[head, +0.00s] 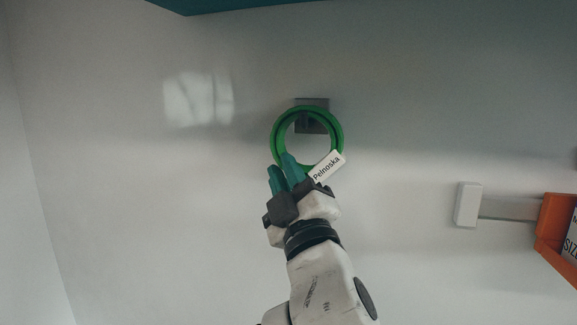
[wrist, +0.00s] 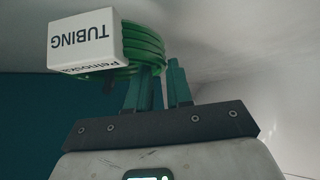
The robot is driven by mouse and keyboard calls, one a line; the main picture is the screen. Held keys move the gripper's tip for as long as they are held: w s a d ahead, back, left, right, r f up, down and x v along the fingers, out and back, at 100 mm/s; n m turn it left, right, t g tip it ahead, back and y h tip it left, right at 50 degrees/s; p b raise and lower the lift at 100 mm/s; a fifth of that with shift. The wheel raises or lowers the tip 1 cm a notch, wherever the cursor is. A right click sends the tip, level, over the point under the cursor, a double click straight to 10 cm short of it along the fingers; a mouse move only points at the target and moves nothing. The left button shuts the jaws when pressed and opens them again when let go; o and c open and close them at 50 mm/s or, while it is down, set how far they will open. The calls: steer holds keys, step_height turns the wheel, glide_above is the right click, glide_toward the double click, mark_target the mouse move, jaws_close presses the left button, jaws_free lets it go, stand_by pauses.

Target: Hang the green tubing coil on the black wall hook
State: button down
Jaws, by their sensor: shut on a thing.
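The green tubing coil (head: 337,125) is a ring held up in front of the wall, with a white tag reading "Pelnoska" (head: 327,168) at its lower right. My gripper (head: 283,172) is shut on the coil's lower left edge with its teal fingers. The black wall hook (head: 312,102) shows as a dark square plate behind the coil's upper part and through its opening. I cannot tell whether the coil is around the hook or only in front of it. The wrist view shows the stacked coil (wrist: 146,48), its white "TUBING" tag (wrist: 84,42) and my fingers (wrist: 158,88).
A white block (head: 467,204) with a grey bar is on the wall at the right, leading to an orange bin (head: 556,230) at the picture's edge. A teal panel (head: 220,5) overhangs at the top. The wall around the hook is bare.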

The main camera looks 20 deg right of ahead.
steer(key=shift+a, duration=0.15)
steer(key=c, duration=0.9)
jaws_free()
steer(key=shift+c, duration=0.2)
steer(key=shift+f, duration=0.1)
steer(key=b+v, duration=0.1)
steer(key=v, duration=0.9)
steer(key=shift+s+b, duration=0.35)
steer(key=shift+f, duration=0.15)
steer(key=s+d+f+m+g+h+p, duration=0.1)
steer(key=d+f+m+g, duration=0.4)
steer(key=f, duration=0.9)
steer(key=s+d+f+m+g+h+p, duration=0.15)
steer(key=d+f+g, duration=0.35)
steer(key=f, duration=0.9)
steer(key=s+d+f+m+g+y, duration=0.1)
steer(key=s+f+m+g, duration=0.1)
steer(key=s+f+g, duration=0.4)
steer(key=s+d+f+m+g+y, duration=0.1)
steer(key=s+f+g, duration=0.6)
steer(key=s+f, duration=0.7)
steer(key=s+m, duration=0.1)
steer(key=s, duration=0.4)
steer(key=shift+s+m+y, duration=0.25)
steer(key=shift+m+y, duration=0.1)
